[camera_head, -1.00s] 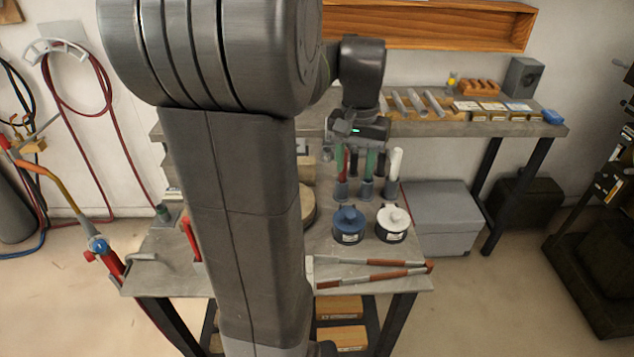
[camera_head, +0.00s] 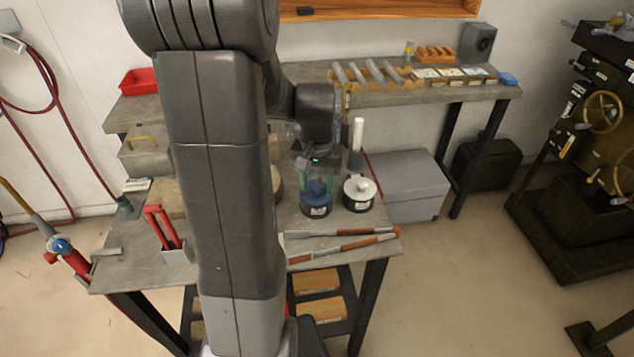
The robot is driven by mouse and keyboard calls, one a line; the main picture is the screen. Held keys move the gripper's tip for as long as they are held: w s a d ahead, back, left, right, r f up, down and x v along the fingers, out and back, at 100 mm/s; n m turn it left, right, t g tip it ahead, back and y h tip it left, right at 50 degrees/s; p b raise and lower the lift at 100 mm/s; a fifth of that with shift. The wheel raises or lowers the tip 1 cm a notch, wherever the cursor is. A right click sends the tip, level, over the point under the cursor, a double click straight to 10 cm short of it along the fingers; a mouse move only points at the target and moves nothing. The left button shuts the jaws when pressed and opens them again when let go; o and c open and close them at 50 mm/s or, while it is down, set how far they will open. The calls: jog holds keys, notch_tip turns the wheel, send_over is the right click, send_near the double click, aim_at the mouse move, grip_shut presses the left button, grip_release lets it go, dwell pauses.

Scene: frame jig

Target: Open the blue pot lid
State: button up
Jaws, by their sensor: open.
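The blue pot (camera_head: 316,208) stands upright on the grey workbench (camera_head: 230,300), with its blue knobbed lid (camera_head: 317,189) on top. My gripper (camera_head: 312,166) is open, just above or behind the lid in the picture. I cannot tell whether its fingers touch the knob. A second pot with a white lid (camera_head: 359,187) stands close to the right of the blue one. My dark arm hides much of the bench to the left of the pots.
A white-topped stick (camera_head: 357,136) in a holder stands behind the white-lidded pot. A red-handled tool (camera_head: 163,228) stands at the left. A grey box (camera_head: 408,187) is on the floor behind the bench.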

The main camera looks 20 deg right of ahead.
aim_at(317, 186)
jog(key=shift+c, duration=0.3)
grip_shut()
jog(key=shift+r, duration=0.1)
jog(key=p, duration=0.1)
jog(key=r+g+p, duration=0.1)
jog(key=p, duration=0.1)
jog(key=shift+w+d, duration=0.1)
jog(key=shift+w, duration=0.2)
jog(key=shift+w+r+g+y+p, duration=0.35)
jog(key=shift+g+p, duration=0.45)
jog(key=shift+p, duration=0.45)
jog(key=g+p, duration=0.1)
jog(key=w+p, duration=0.1)
jog(key=shift+d+r+g+p, duration=0.2)
jog(key=shift+g+p, duration=0.2)
jog(key=shift+w+d+g+y+p, duration=0.1)
jog(key=shift+w+g+y+p, duration=0.35)
jog(key=shift+g+p, duration=0.45)
jog(key=shift+w, duration=0.1)
